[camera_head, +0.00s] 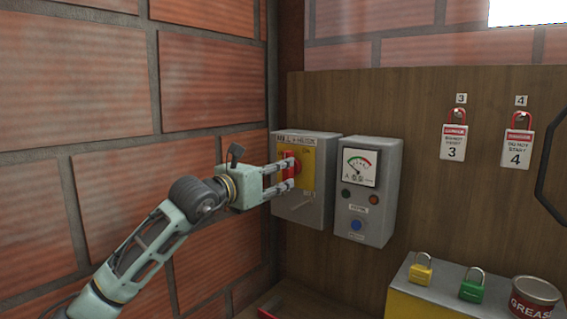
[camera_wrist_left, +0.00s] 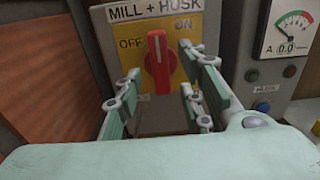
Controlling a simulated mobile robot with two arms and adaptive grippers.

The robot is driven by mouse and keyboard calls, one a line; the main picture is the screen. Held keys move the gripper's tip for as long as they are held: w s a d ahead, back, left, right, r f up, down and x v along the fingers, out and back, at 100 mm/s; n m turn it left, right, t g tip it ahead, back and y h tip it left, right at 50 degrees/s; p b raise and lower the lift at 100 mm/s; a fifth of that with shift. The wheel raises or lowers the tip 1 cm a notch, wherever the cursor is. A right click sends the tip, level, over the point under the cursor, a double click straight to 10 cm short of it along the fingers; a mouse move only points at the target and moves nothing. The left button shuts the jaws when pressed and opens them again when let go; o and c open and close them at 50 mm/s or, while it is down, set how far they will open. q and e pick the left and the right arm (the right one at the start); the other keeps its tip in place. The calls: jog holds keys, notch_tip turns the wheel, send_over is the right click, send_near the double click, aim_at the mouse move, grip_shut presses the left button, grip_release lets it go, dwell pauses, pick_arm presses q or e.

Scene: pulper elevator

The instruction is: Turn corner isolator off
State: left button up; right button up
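The corner isolator (camera_head: 318,205) is a grey box on the wooden board beside the brick corner. Its yellow plate (camera_wrist_left: 186,67) reads OFF at left and ON at right, under a "MILL + HUSK" label. The red handle (camera_wrist_left: 157,62) stands close to upright in the left wrist view. My left gripper (camera_head: 289,174) is at the front of the isolator, its fingers partly covering the handle. In the left wrist view, the open fingers (camera_wrist_left: 165,76) lie left and right of the handle with gaps; I cannot tell whether they touch it. My right gripper is not in view.
A grey meter box (camera_head: 376,205) with a dial and buttons stands just right of the isolator. Lockout tags (camera_head: 454,142) hang further right. A yellow padlock (camera_head: 420,270), green padlock (camera_head: 471,289) and grease tin (camera_head: 533,299) sit at lower right. The brick wall (camera_head: 110,200) is close on the left.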

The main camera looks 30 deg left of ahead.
pick_arm(q)
jog(key=shift+w+d+p, duration=0.2)
jog(key=shift+w+p, duration=0.3)
jog(key=shift+w, duration=0.95)
jog(key=shift+c, duration=0.5)
grip_shut()
